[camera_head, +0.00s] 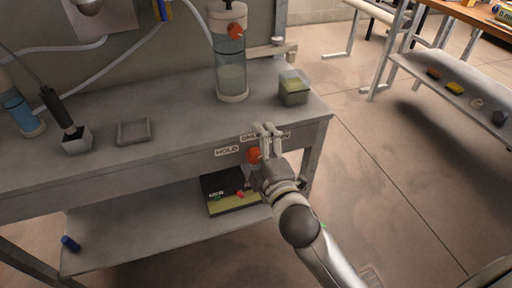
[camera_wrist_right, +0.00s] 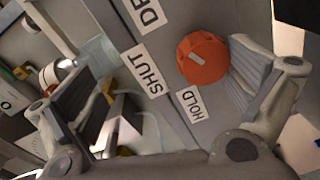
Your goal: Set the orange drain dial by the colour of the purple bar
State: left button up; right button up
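The orange drain dial (camera_head: 253,155) is on the front edge of the bench, beside my right gripper (camera_head: 269,130). In the right wrist view the dial (camera_wrist_right: 203,57) carries a small pale mark. Labels reading SHUT (camera_wrist_right: 145,70) and HOLD (camera_wrist_right: 190,103) lie around it, with a third label cut off at the top. In that view my right gripper (camera_wrist_right: 165,95) has its fingers wide apart; the dial is close to the right-hand finger and not gripped. I cannot make out a purple bar in either view. My left gripper is not in view.
A grey tray (camera_head: 134,131) and a dark-handled tool (camera_head: 55,107) are at left. A lower shelf (camera_head: 140,235) holds a dark box.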

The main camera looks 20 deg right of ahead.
jog(key=shift+r, duration=0.6)
jog(key=shift+c, duration=0.4)
jog(key=shift+s+r, duration=0.1)
jog(key=shift+s, duration=0.25)
jog(key=shift+c, duration=0.7)
jog(key=shift+s+f, duration=0.2)
jog(key=shift+s, duration=0.1)
jog(key=shift+c, duration=1.3)
jog(key=shift+s, duration=0.3)
jog(key=shift+c, duration=0.3)
jog(key=shift+s+d+r, duration=0.1)
jog(key=shift+s+d, duration=0.05)
jog(key=shift+s, duration=1.05)
jog(key=shift+c, duration=0.2)
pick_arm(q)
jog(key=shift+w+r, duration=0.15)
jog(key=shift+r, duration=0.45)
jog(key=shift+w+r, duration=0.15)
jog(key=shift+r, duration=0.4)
pick_arm(e)
jog(key=s+f, duration=0.1)
jog(key=s, duration=0.9)
jog(key=shift+s+d+f, duration=0.15)
jog(key=shift+d, duration=0.1)
